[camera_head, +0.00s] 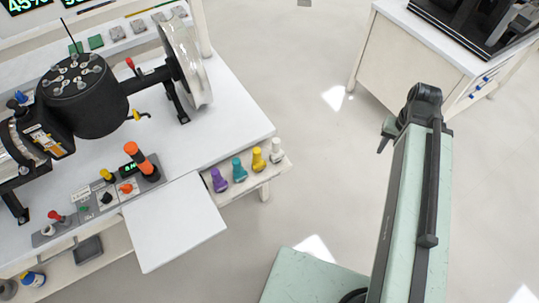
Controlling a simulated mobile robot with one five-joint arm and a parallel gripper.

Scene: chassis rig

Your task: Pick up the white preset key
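The white preset key (276,151) stands at the right end of a row of coloured keys on a small pale shelf (249,183) at the side of the rig table. A yellow key (258,160) is just left of it, then a teal key (239,171) and a purple key (219,181). My gripper (386,134) is at the far end of my raised arm, well to the right of the white key and apart from it. Its fingers are small and partly hidden by the arm, so whether they are open or shut is unclear.
The white table (228,112) holds a dark motor-like machine (84,98) with a large wheel (186,62) and a control panel (97,200). A white panel (174,221) juts out beside the shelf. Another bench (412,55) stands top right. Clear floor lies between them.

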